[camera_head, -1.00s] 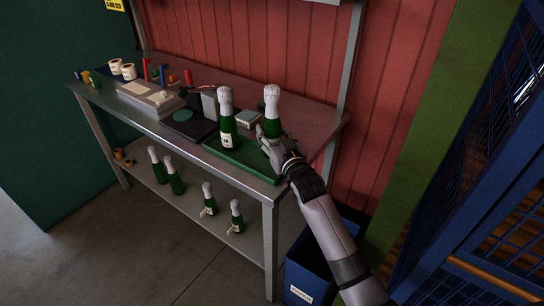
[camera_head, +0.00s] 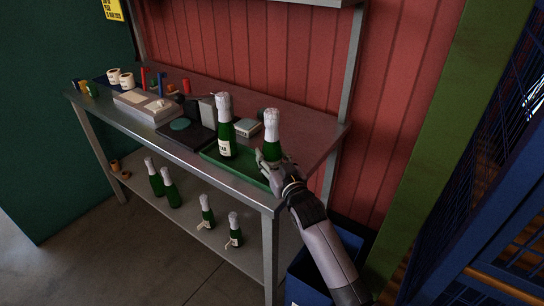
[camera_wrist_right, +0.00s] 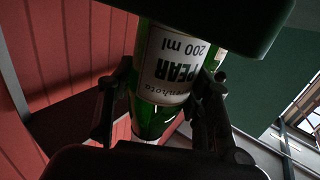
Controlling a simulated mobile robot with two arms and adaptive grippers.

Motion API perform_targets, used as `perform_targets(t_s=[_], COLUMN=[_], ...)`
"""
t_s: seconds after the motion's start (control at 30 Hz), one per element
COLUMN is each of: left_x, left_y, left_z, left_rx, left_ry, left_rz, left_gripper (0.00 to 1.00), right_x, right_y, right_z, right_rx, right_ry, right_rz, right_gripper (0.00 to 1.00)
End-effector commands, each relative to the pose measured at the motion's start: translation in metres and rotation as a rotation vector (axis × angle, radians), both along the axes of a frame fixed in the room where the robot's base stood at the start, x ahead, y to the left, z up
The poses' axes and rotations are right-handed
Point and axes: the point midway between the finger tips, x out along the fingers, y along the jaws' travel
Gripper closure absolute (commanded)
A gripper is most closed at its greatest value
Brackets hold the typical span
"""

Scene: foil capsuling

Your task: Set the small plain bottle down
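The small bottle (camera_head: 273,146) is green glass with a white-silver foil top. It is upright over the right end of the green mat (camera_head: 243,169) on the bench. My right gripper (camera_head: 266,160) is around its lower body and hides its base, so I cannot tell whether it touches the mat. In the right wrist view, the fingers (camera_wrist_right: 158,112) lie on either side of the bottle (camera_wrist_right: 165,122), whose upside-down label reads PEAR, 200 ml. A taller green bottle (camera_head: 226,136) with a foil top stands just left of it on the mat. My left gripper is out of view.
A small box (camera_head: 247,127) sits behind the two bottles. A dark device (camera_head: 190,132) and a pale box (camera_head: 147,107) lie further left. Several bottles stand on the lower shelf (camera_head: 185,220). A blue bin (camera_head: 308,280) is below the bench's right end.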

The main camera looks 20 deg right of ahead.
Motion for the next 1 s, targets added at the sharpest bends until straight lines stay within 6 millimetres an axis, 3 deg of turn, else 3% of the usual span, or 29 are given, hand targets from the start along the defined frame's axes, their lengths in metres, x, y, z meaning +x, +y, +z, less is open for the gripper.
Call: perform_targets(t_s=[0.27,0.6,0.77,1.0], left_x=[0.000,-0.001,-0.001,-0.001], left_y=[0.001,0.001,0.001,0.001], left_z=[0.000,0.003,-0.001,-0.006], left_rx=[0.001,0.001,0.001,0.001], left_ry=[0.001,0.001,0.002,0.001], left_rz=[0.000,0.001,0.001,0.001], left_gripper=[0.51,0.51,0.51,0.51], right_x=[0.000,0.000,-0.020,-0.071], right_y=[0.000,0.000,-0.002,-0.005], right_z=[0.000,0.006,0.001,0.001], right_rx=[0.000,0.000,0.000,0.000], right_ry=[0.000,-0.003,0.000,0.000], right_rz=[0.000,0.000,0.000,0.000], right_gripper=[0.36,0.36,0.36,0.36])
